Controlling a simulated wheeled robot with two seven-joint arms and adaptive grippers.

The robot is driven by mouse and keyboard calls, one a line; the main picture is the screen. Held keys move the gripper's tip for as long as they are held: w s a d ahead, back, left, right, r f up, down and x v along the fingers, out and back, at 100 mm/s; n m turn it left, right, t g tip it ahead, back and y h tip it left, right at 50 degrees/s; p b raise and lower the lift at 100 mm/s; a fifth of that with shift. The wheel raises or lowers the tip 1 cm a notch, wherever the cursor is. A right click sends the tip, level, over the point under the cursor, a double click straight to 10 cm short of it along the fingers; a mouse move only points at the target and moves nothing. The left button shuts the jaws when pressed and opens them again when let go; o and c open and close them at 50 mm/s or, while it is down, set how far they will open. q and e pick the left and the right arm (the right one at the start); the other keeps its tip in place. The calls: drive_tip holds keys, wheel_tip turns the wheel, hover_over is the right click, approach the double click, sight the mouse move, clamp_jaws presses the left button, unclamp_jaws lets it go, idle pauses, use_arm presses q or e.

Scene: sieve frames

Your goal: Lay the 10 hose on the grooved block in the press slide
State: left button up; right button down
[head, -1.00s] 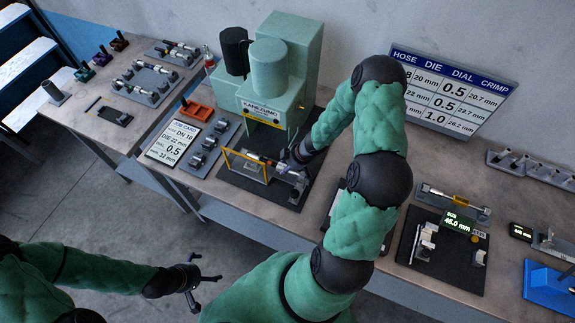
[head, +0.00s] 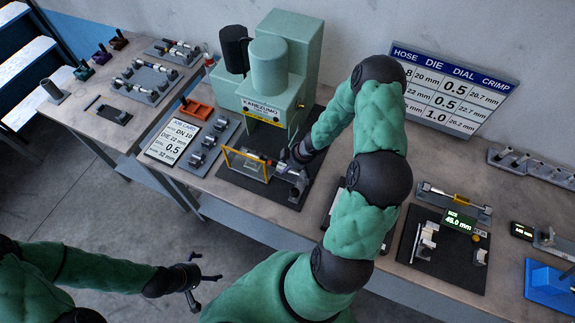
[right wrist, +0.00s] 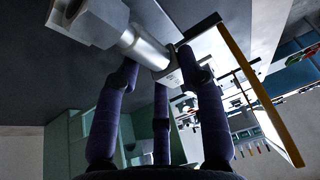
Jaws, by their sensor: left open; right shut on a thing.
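The green press (head: 275,85) stands at the back of the bench, its slide area in front behind a yellow-edged guard (head: 248,165). My right gripper (head: 288,167) is at the right end of this area, low over the dark base plate. It is shut on the 10 hose, whose silver fitting (right wrist: 146,48) shows beside the fingertips in the right wrist view. The rest of the hose is mostly hidden by the guard and gripper. Whether it touches the grooved block cannot be told. My left gripper (head: 195,283) is open and empty, in front of the bench.
The job card (head: 172,140) and a tray of dies (head: 206,145) lie left of the press. A gauge display (head: 460,222) stands on a black mat to the right, with a blue box (head: 550,285) beyond. The guard (right wrist: 262,95) stands close beside my right fingers.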

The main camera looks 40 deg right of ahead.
drive_tip(key=shift+f, duration=0.1)
drive_tip(key=c, duration=0.7)
unclamp_jaws()
drive_tip(key=shift+v, duration=6.05)
